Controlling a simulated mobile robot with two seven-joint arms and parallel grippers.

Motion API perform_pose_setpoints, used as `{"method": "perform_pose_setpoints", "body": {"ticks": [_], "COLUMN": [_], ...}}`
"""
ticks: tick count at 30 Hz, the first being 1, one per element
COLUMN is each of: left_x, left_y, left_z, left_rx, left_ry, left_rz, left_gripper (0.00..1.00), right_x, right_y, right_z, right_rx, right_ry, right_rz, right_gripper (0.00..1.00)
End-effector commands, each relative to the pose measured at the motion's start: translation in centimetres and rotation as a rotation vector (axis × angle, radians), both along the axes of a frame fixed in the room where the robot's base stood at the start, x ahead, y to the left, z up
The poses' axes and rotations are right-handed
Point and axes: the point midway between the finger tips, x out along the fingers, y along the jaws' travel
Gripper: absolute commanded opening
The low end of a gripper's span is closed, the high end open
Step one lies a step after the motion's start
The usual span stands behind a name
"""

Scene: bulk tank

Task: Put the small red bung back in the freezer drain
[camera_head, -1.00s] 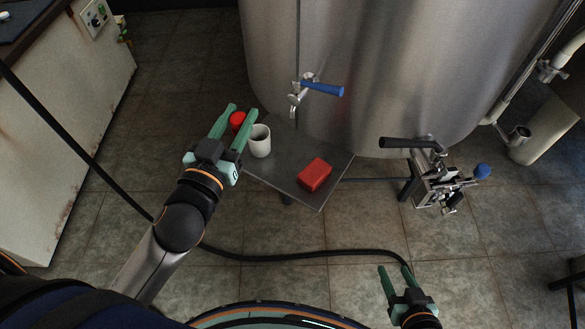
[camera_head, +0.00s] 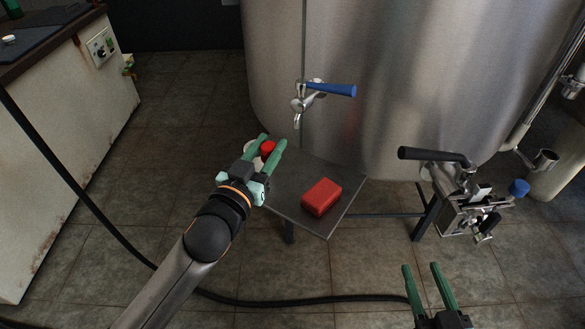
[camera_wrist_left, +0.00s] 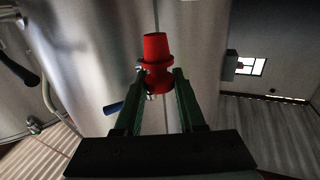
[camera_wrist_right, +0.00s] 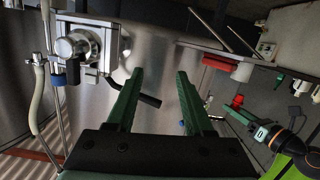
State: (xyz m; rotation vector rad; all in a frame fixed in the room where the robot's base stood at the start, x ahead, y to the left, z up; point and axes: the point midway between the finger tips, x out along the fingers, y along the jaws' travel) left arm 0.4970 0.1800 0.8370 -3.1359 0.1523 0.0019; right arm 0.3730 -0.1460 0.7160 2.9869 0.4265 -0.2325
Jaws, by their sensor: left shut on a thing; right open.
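A small red bung (camera_head: 268,147) is held between the fingertips of my left gripper (camera_head: 271,145). In the left wrist view the bung (camera_wrist_left: 156,62) shows a tapered body with a narrower waist, gripped near its lower part and standing clear of the surroundings. My right gripper (camera_head: 429,272) is open and empty at the lower right; it also shows in the right wrist view (camera_wrist_right: 160,76). A rusty white cabinet (camera_head: 55,140), perhaps the freezer, stands at the left with a dial panel (camera_head: 101,47). I cannot make out a drain opening on it.
A small grey table (camera_head: 330,226) carries a red block (camera_head: 321,197). The steel tank (camera_head: 400,80) has a blue-handled tap (camera_head: 325,90) and a black-handled valve (camera_head: 437,156). A black hose (camera_head: 70,190) crosses the floor.

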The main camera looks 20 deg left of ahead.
Motion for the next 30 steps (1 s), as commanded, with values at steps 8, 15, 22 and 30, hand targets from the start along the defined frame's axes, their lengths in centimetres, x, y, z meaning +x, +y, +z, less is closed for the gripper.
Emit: {"method": "perform_pose_setpoints", "body": {"ticks": [8,15,22,30], "left_x": [3.4,5.1,6.2,7.0], "left_y": [-1.4,-2.1,-2.6,-2.9], "left_z": [-2.8,-5.0,-6.3,-7.3], "left_rx": [0.000,0.000,0.000,-0.001], "left_ry": [0.001,0.000,-0.001,0.000], "left_rz": [0.000,0.000,-0.001,-0.001], "left_gripper": [0.00,0.00,0.00,0.00], "right_x": [0.6,-0.7,-2.6,-4.3], "right_y": [0.3,0.8,1.3,1.6], "right_z": [7.4,13.6,17.7,20.0], "right_rx": [0.002,0.004,0.005,0.005], "right_ry": [-0.313,-0.580,-0.763,-0.885], "right_rz": [0.035,0.074,0.108,0.132], "right_gripper": [0.52,0.52,0.52,0.52]}}
